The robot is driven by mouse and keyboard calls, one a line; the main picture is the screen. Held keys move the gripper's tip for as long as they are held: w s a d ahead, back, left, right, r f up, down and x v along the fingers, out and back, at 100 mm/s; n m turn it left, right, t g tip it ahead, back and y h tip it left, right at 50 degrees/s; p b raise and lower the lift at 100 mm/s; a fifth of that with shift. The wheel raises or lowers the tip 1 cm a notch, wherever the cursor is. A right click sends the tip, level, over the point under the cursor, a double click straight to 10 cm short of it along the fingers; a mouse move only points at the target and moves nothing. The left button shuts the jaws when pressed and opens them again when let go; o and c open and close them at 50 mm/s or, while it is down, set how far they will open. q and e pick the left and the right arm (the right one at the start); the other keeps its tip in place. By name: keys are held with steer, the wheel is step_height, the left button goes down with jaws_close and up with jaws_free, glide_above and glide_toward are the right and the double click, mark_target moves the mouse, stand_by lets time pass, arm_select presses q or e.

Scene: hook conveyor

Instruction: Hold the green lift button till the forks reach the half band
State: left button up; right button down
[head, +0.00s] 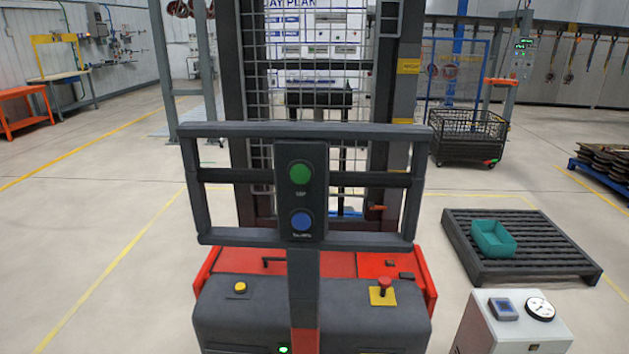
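The green lift button (300,173) is the upper button on a dark control box fixed to the stacker's front frame (240,238). A label below it seems to read UP. A blue button (301,221) sits lower on the same box. Behind the frame stands the dark mast (391,90) with a wire mesh. A yellow label (408,66) is on its right post; its lettering is too small to read surely. A small orange piece (376,208) shows low on the mast. I cannot make out the forks. Neither of my grippers is in view, and nothing touches the buttons.
The stacker's red and dark body (250,310) carries a yellow button (240,287) and a red knob (384,284). At right are a white box with a gauge (513,325), a dark pallet (540,255) with a teal bin (493,239), and a mesh cart (468,140). Left floor is clear.

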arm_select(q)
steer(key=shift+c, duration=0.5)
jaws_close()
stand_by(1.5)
